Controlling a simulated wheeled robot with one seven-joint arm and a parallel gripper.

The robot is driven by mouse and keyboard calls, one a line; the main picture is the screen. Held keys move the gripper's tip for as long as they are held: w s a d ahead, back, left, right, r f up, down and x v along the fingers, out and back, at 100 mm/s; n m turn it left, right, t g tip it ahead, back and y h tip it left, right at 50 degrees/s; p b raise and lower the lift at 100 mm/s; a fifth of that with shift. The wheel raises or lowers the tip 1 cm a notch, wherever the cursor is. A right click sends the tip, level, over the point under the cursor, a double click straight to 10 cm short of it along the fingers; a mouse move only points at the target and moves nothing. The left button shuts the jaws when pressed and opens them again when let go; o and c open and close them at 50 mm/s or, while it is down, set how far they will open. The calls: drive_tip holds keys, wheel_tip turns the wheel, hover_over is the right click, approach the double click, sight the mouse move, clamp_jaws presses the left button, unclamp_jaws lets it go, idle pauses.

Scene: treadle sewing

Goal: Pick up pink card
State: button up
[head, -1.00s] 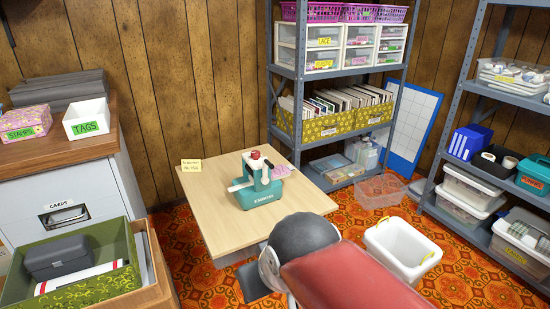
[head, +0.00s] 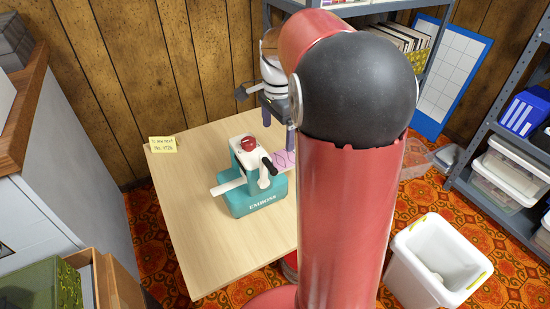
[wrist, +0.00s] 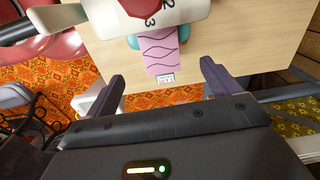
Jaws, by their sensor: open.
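The pink card (wrist: 158,50) with dark wavy lines sticks out from the teal embosser (head: 258,190) on the wooden table (head: 200,245). A small white label shows at the card's near end in the wrist view, and its other end is hidden in the embosser. In the head view the card (head: 285,160) shows just right of the embosser, partly covered by my arm. My gripper (wrist: 163,85) is open and empty. In the wrist view its two fingers stand on either side of the card's free end, apart from it.
The embosser has a red dial (head: 249,144) and a dark lever. A white bin (head: 437,260) is on the floor at right. A metal shelf (head: 405,20) stands behind the table.

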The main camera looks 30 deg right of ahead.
sight(279, 160)
drive_tip(key=f, duration=0.2)
drive_tip(key=f+b, duration=0.1)
drive_tip(key=f, duration=0.5)
drive_tip(key=shift+d+f+b, duration=0.2)
drive_tip(key=shift+d+b, duration=0.05)
drive_tip(key=shift+b, duration=0.05)
drive_tip(key=c, duration=1.1)
